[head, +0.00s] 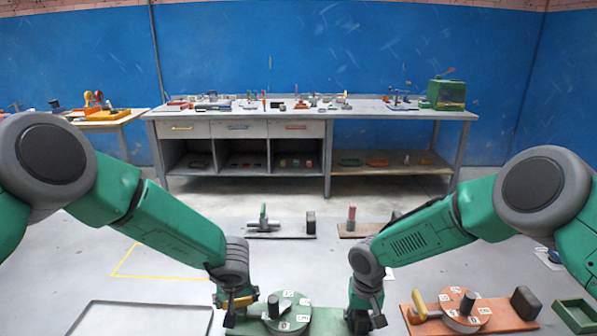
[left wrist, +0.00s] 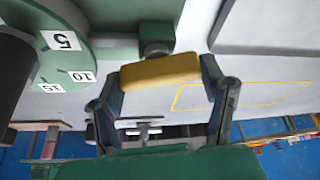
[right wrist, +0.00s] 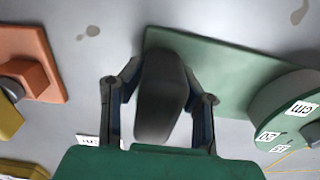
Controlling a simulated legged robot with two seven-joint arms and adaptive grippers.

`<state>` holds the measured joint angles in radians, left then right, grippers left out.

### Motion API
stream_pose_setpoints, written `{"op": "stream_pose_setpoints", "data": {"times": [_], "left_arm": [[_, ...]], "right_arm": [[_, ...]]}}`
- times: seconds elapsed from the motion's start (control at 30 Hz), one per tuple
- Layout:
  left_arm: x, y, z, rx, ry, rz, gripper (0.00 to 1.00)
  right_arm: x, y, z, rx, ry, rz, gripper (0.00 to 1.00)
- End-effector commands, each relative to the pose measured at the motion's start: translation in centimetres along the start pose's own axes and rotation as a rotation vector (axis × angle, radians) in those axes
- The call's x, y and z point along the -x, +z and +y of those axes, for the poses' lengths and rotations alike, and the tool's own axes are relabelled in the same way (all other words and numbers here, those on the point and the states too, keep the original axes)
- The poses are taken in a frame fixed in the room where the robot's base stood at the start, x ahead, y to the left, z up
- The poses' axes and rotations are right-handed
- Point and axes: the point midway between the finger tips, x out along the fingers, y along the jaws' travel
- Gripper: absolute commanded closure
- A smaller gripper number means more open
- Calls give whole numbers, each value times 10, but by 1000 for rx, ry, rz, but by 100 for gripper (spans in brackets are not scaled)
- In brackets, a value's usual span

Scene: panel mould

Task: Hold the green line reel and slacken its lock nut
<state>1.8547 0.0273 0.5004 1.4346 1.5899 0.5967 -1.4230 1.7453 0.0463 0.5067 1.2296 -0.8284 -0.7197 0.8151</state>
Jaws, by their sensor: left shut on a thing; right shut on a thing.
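The green line reel (head: 292,318) is a round disc with white number labels on a green base plate, at the bottom middle of the head view. A dark cylinder (head: 273,306) stands on it. My left gripper (head: 234,303) is shut on a yellow bar (left wrist: 160,70) at the reel's left side. The reel's labelled edge (left wrist: 65,75) shows beside it. My right gripper (head: 365,318) is shut on a dark upright block (right wrist: 160,95) at the end of the green base plate (right wrist: 215,70). I cannot tell for sure which part is the lock nut.
An orange reel (head: 460,305) with a yellow handle and dark block stands to the right. A green tray (head: 577,318) lies beyond it. Two more fixtures stand behind, before a workbench (head: 400,114) with small parts.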

Motion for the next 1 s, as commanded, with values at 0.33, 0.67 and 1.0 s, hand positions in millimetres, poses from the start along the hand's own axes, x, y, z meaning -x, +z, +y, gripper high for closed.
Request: {"op": "stream_pose_setpoints", "data": {"times": [0.33,0.67,1.0], "left_arm": [[0,1,2,0,4,-1,14],[8,-1,1,-1,3,1,14],[74,-1,1,-1,4,0,14]], "right_arm": [[0,0,-1,-2,-2,0,100],[0,0,-1,-1,-2,1,100],[0,0,0,-1,-1,1,100]]}}
